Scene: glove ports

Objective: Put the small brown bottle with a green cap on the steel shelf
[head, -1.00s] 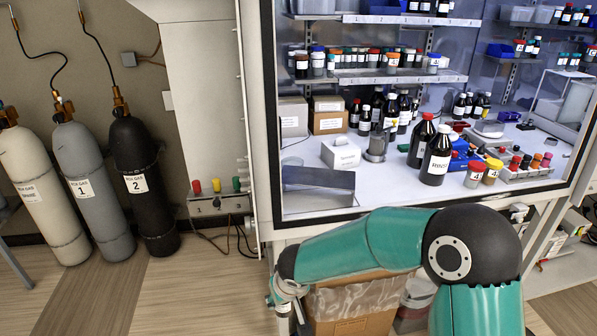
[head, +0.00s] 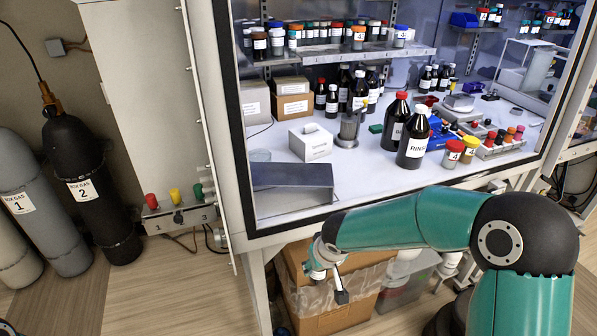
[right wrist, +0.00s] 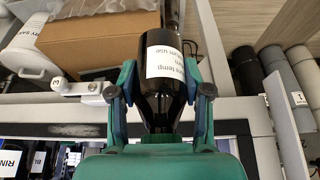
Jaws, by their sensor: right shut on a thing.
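A brown bottle (right wrist: 164,95) with a white label is between the fingers of my right gripper (right wrist: 160,82) in the right wrist view. The fingers are shut on its sides. In the head view my right gripper (head: 333,282) hangs low in front of the cabinet, below the worktop's front edge; the bottle is not clear there. A grey steel shelf (head: 345,55) with several small capped bottles runs along the cabinet's back wall. A low grey metal piece (head: 291,176) stands at the worktop's front left. My left gripper is not in view.
A cardboard box (head: 335,318) stands under the cabinet behind my right gripper. Large dark bottles (head: 413,138) and small jars (head: 453,153) stand on the worktop (head: 370,175). A white box (head: 310,143) is near its middle. Gas cylinders (head: 88,180) stand left.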

